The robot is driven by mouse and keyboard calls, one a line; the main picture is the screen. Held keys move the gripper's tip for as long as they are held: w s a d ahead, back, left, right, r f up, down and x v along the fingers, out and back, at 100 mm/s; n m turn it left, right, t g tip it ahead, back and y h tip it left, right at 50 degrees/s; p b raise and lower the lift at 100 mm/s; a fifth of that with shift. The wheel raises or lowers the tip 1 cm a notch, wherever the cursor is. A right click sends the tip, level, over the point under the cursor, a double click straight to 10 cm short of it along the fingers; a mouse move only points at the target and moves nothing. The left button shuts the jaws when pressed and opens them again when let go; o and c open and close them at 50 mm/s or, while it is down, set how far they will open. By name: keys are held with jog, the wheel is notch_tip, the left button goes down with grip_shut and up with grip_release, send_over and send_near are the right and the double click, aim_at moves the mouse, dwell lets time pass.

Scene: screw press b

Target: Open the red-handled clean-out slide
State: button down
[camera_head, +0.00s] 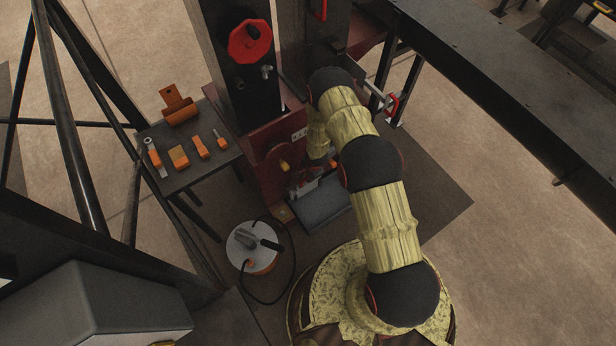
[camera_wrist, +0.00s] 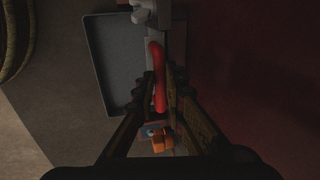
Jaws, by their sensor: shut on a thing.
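The red handle (camera_wrist: 157,68) of the clean-out slide is in the middle of the wrist view, running lengthwise between my fingers. My gripper (camera_wrist: 160,88) is closed on this handle; the fingers hide part of it. A pale grey metal piece (camera_wrist: 153,42) shows beside and beyond the handle. In the head view, my arm bends down to the foot of the dark red press (camera_head: 265,185), and small metal and red parts (camera_head: 304,184) show there above the grey tray. My gripper is mostly hidden in that view, and how far the slide is out cannot be told.
A grey tray (camera_head: 311,210) lies at the press foot; its rim (camera_wrist: 92,60) is close left of my fingers. A side table (camera_head: 160,136) with orange-handled tools stands left. A white-topped canister (camera_head: 240,247) with a black cable stands in front. Steel beams flank both sides.

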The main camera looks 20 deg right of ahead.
jog(key=w+p+v, duration=0.1)
jog(key=p+v, duration=0.6)
jog(key=v, duration=0.1)
jog(key=shift+w+a+r, duration=0.25)
jog(key=shift+a+r, duration=0.05)
jog(key=shift+r, duration=0.2)
jog(key=c, duration=1.8)
grip_release()
jog(key=shift+c, duration=0.2)
jog(key=v, duration=1.1)
jog(key=shift+r, duration=0.4)
jog(key=shift+s, duration=0.15)
